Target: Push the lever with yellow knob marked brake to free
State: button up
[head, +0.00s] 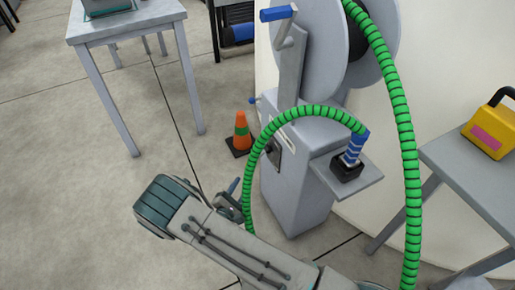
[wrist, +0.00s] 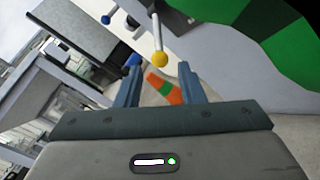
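The yellow knob (wrist: 159,59) sits at the end of a thin pale lever in the wrist view. The lever runs up from it to a dark plate on the grey cabinet. My gripper (wrist: 158,68) is open, its two fingers apart with nothing held. The knob appears between the fingertips in the picture; I cannot tell whether either finger touches it. In the head view my gripper (head: 234,192) is left of the cabinet (head: 296,190), and the yellow knob is not visible there. No brake or free marking is legible.
A green ribbed hose (head: 310,112) arches beside my gripper from the reel stand. An orange cone (head: 241,132) stands on the floor behind. A small blue knob (wrist: 105,20) is near the yellow one. A grey table (head: 128,22) stands at left, with open floor in front.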

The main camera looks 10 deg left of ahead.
aim_at(254, 161)
jog(key=b+x, duration=0.1)
jog(key=x, duration=0.3)
jog(key=b+x, duration=0.1)
jog(key=x, duration=0.4)
jog(key=b+x, duration=0.1)
jog(key=x, duration=0.4)
jog(key=shift+w+a+f, duration=0.1)
jog(key=shift+a, duration=0.25)
grip_shut()
